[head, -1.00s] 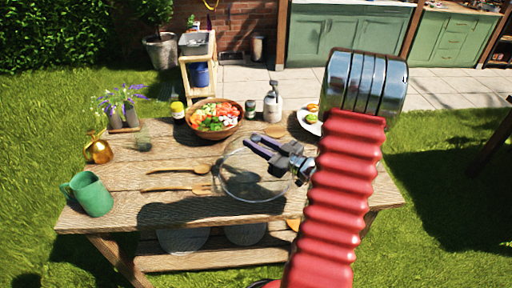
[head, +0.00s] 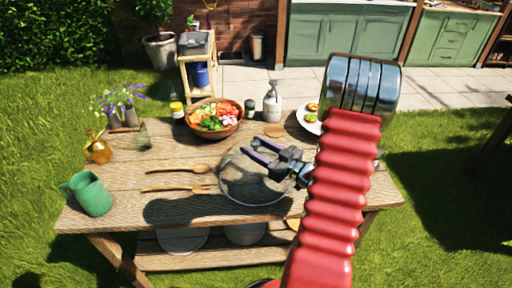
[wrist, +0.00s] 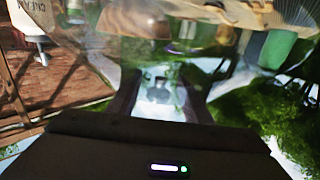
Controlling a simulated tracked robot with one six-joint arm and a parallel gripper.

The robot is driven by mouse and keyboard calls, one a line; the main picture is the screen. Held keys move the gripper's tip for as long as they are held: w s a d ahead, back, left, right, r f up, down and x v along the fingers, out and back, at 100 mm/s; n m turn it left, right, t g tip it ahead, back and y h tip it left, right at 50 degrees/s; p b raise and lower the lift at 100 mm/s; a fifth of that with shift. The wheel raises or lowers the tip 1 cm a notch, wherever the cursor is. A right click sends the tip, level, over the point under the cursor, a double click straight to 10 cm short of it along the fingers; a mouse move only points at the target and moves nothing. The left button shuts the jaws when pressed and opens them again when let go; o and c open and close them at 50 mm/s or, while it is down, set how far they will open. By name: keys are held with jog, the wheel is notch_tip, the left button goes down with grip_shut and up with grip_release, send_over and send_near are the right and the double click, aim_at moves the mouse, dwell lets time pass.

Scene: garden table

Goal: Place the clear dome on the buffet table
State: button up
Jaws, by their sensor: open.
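The clear dome (head: 240,188) is see-through and rests on the wooden table (head: 115,160), right of the wooden spoon and fork. My gripper (head: 250,151) is over the upper part of the dome in the head view, its two dark fingers apart and pointing left. In the wrist view the fingers of my gripper (wrist: 160,88) are also spread, with a blurred, glassy view between and beyond them. Whether a finger touches the dome I cannot tell.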

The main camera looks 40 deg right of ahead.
jog(key=shift+r, duration=0.1)
jog(key=s, duration=0.4)
jog(key=s+d, duration=0.1)
jog(key=s, duration=0.3)
jog(key=s+d, duration=0.1)
jog(key=s, duration=0.2)
jog(key=shift+s+d, duration=0.1)
jog(key=shift+s, duration=0.3)
dwell(0.7)
